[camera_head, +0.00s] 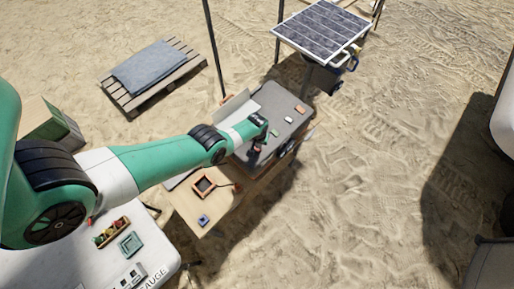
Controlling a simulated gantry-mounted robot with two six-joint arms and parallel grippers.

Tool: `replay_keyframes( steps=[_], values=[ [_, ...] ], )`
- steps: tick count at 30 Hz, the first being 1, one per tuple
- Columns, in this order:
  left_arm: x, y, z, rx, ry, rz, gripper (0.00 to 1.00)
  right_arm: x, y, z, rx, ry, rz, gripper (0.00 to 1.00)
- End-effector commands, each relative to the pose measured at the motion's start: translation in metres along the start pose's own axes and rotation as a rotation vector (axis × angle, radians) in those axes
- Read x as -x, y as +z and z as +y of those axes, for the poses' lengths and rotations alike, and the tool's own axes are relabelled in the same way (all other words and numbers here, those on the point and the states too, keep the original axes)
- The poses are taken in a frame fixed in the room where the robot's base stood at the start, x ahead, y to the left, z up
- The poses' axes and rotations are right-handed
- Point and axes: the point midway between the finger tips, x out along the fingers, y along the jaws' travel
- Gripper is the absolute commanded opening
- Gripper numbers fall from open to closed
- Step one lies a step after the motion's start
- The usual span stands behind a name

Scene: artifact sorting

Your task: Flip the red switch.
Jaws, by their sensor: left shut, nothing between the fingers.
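My left arm reaches in from the left, and its dark left gripper (256,148) is shut and empty, pointing down over the near part of a grey panel or case top (283,98) on the wooden table. A small red spot shows right at the fingertips; I cannot tell whether it is the red switch or part of the gripper. No switch lever can be made out clearly at this size. My right gripper is not in view.
A white surface at bottom left holds a tray of small pieces (111,232). A solar panel (322,29) stands behind.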

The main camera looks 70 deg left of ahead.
Motion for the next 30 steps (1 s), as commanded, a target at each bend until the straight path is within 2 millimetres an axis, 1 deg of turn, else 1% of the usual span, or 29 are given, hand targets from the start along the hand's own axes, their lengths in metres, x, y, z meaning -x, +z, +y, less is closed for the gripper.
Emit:
replay_keyframes(
  steps=[30],
  values=[
    [-0.013, 0.002, 0.0, 0.0, 0.0, 0.0, 0.0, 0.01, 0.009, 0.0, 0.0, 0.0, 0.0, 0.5]
  ],
)
